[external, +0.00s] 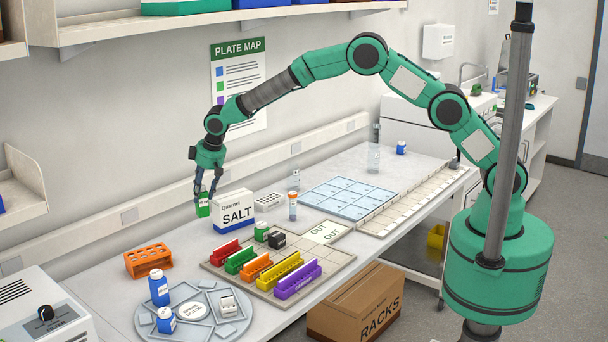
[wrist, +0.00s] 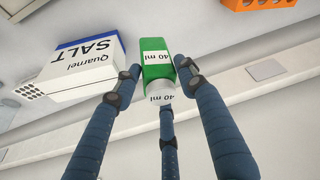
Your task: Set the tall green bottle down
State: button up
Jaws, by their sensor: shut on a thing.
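The tall green bottle (external: 203,208) is in my gripper (external: 207,189), left of the white and blue salt box. It appears held above the back of the bench; the gap below it is hard to judge. In the wrist view the green bottle (wrist: 155,62) has white "40 ml" labels and a pale cap. The fingers of my gripper (wrist: 158,72) close around it near the cap end. The salt box (external: 233,211) also stands beside the bottle in the wrist view (wrist: 80,68).
An orange rack (external: 148,260) stands front left of the bottle. A round grey tray (external: 233,327) with blue bottles lies in front. A tiled board (external: 340,262) holds several coloured racks. Bare bench shows between the orange rack and the salt box. The wall is close behind.

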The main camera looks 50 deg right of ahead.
aim_at(204, 216)
jog(key=shift+f, duration=3.15)
jog(key=shift+f, duration=1.85)
jog(key=o, duration=1.4)
jog(key=shift+f, duration=0.15)
jog(key=shift+v, duration=6.15)
